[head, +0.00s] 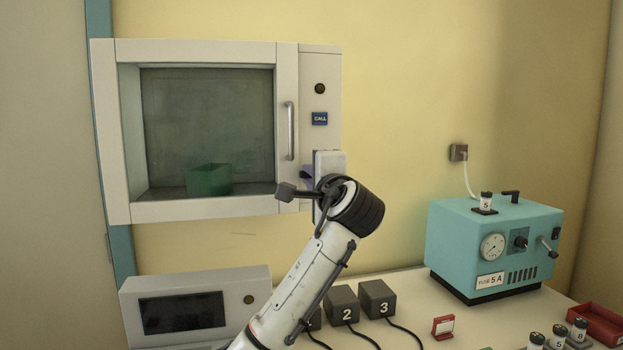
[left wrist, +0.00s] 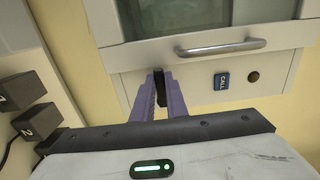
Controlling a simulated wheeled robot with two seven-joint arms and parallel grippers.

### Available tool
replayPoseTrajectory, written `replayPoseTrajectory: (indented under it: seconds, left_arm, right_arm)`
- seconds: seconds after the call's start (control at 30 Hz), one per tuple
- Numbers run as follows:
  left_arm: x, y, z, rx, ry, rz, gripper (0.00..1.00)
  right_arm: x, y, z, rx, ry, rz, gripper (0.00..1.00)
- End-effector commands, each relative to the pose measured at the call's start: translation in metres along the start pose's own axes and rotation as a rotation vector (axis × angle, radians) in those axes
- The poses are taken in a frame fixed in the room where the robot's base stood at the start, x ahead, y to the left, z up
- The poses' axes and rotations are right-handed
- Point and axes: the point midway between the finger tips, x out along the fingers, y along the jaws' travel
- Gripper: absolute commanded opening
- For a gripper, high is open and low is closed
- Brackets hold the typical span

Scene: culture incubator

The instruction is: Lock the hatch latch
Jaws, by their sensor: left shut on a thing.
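The hatch (head: 285,60) is a white wall unit with a closed glass window and a vertical metal handle (head: 290,130). The handle also shows in the left wrist view (left wrist: 222,47). My left gripper (head: 307,172) is at the lower right of the hatch, by the side panel. In the left wrist view, the purple fingers of my left gripper (left wrist: 161,84) are shut on the dark hatch latch (left wrist: 160,82), at the panel's edge. In the head view my wrist hides the latch. My right gripper is in neither view.
A blue CALL button (head: 320,118) and a dark round knob (head: 320,88) sit on the side panel. A green box (head: 209,180) stands behind the glass. Below are a grey monitor (head: 195,305), numbered black blocks (head: 377,298) and a teal device (head: 495,245).

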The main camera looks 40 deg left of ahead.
Motion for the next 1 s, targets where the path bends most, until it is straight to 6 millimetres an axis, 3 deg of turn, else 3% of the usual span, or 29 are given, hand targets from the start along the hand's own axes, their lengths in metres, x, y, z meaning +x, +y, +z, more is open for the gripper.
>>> replayPoseTrajectory:
  seconds: [0.3, 0.33, 0.43, 0.77, 1.0]
  left_arm:
    - [0.0, 0.001, -0.001, -0.024, 0.001, 0.001, 0.0]
    - [0.0, 0.001, -0.001, -0.024, 0.001, 0.001, 0.17]
    - [0.0, 0.001, -0.001, -0.023, 0.001, 0.001, 0.31]
    - [-0.003, 0.002, -0.001, -0.022, 0.001, 0.0, 0.31]
    - [-0.041, 0.003, -0.002, -0.024, 0.006, -0.001, 0.31]
  right_arm:
    - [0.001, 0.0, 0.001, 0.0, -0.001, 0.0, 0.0]
    - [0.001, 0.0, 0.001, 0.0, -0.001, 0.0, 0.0]
    - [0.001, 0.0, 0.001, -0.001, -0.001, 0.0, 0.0]
    - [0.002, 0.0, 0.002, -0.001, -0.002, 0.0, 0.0]
    - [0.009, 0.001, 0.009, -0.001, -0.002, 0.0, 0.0]
